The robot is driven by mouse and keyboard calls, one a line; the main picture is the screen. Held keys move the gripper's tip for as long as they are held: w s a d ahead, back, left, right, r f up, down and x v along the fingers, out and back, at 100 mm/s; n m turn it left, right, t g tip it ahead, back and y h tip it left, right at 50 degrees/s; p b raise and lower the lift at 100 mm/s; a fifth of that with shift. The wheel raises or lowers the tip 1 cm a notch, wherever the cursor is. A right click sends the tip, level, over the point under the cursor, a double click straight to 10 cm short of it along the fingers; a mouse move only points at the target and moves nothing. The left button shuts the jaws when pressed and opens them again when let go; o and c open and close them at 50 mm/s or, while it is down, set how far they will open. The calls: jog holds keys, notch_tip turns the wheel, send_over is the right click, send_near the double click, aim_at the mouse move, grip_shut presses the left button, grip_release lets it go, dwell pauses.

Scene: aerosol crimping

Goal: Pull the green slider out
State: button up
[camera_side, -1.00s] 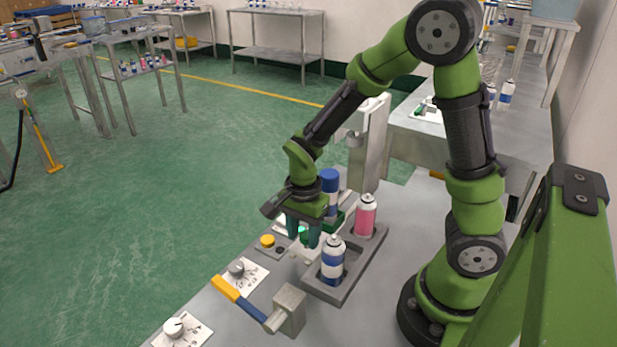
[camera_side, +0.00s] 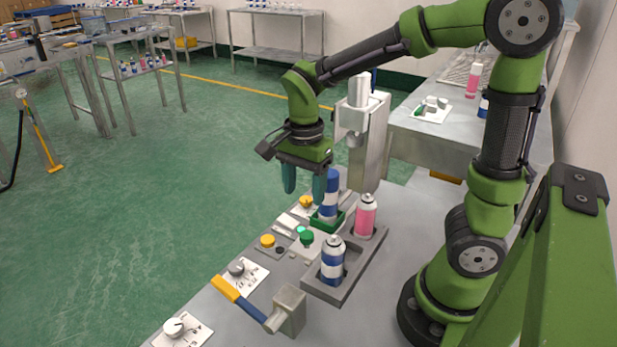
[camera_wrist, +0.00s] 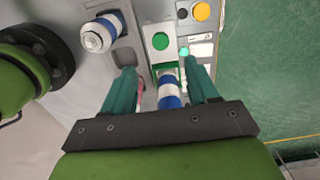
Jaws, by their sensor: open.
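The green slider shows as a green knob (camera_side: 307,238) on a pale block, with a green holder (camera_side: 328,220) behind it. A blue-and-white can (camera_side: 328,202) stands upright in the holder. In the wrist view the knob (camera_wrist: 160,41) is uncovered, and the can (camera_wrist: 170,92) shows between my fingers. My gripper (camera_side: 304,186) is open and empty. It points down above the knob and holder, apart from the knob. One finger hides part of the can in the side view.
A grey rack holds a pink can (camera_side: 366,215) and another blue-and-white can (camera_side: 333,260). A press column (camera_side: 368,140) stands behind the holder. A yellow button (camera_side: 267,241) and a yellow-and-blue lever (camera_side: 238,300) are nearer the left edge.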

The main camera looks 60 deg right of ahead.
notch_tip(320, 180, up, 5)
jog(key=shift+f, duration=0.1)
dwell(0.4)
jog(key=s+a+r+n+t+y, duration=0.2)
jog(key=s+n+t, duration=0.5)
jog(key=n, duration=0.7)
jog(key=shift+s+a+r, duration=0.2)
jog(key=shift+a+r, duration=0.35)
jog(key=shift+a, duration=0.1)
